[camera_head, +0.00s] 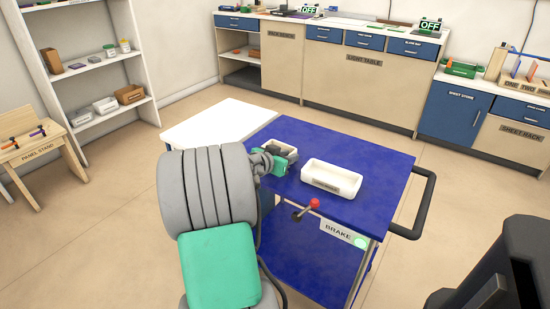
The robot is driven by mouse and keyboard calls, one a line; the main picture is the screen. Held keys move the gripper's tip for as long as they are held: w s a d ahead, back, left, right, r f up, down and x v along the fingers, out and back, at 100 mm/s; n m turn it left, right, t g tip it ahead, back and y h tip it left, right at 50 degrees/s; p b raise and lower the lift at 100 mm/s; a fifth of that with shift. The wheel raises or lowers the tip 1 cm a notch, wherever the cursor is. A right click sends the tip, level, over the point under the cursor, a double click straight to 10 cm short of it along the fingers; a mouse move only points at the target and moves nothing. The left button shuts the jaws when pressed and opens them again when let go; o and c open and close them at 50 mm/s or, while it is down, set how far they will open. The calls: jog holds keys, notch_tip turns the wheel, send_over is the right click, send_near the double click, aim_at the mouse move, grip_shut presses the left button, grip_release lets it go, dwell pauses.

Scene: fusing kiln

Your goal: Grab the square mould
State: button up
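My gripper (281,157) is over the blue top of a cart (375,204), at the end of my grey and teal arm. A small pale, open-topped box (291,151), which looks like the square mould, stands there. My gripper covers part of it and overlaps its near side in the picture. I cannot tell whether the fingers touch it or how far apart they are. A longer white rectangular tray (331,180) stands to the right, apart from my gripper, with a label too small to read.
The cart has a red-knobbed lever (314,204), a BRAKE label with a green light and a black handle (424,205) at right. A white board (215,122) adjoins its left. Beyond are the light table (365,75), shelves (85,64) and panel stand (38,151). Floor between is clear.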

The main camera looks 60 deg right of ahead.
grip_shut()
dwell(1.1)
